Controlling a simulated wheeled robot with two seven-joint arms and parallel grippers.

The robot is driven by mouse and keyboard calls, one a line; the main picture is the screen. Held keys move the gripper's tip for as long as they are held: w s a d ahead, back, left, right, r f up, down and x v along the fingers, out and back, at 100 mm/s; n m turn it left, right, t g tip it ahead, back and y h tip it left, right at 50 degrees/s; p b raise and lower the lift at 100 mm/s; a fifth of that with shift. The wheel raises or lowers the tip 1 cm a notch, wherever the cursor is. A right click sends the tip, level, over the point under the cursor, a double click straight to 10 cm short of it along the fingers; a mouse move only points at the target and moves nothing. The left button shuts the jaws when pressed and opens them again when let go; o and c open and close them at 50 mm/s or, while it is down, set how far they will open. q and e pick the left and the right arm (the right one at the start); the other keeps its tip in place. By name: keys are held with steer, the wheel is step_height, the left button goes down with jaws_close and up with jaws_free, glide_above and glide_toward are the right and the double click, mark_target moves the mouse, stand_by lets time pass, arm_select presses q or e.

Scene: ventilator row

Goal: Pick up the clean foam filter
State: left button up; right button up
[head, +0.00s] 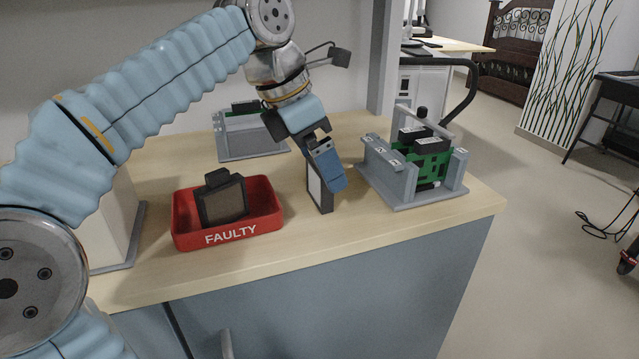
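A dark-framed filter with a pale, clean-looking face (314,188) stands upright on the wooden table, right of the red tray. My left gripper (326,168) points down over its top and right side, with a blue finger in front of it. The finger hides part of the filter. I cannot tell whether the fingers are closed on it. A second filter with a brown, dirty face (222,203) leans in the red tray marked FAULTY (230,236). My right gripper is out of view.
A grey fixture (400,200) holding green circuit boards (432,160) stands close to the right of the upright filter. Another grey fixture (250,145) stands behind. The wooden table's (320,245) front strip is clear. A white box-like unit (110,225) stands at the left.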

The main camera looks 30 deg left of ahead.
arm_select(q)
steer(key=shift+x, duration=1.05)
steer(key=shift+c, duration=0.5)
steer(key=c, duration=0.9)
steer(key=shift+o, duration=0.2)
steer(key=shift+r, duration=0.1)
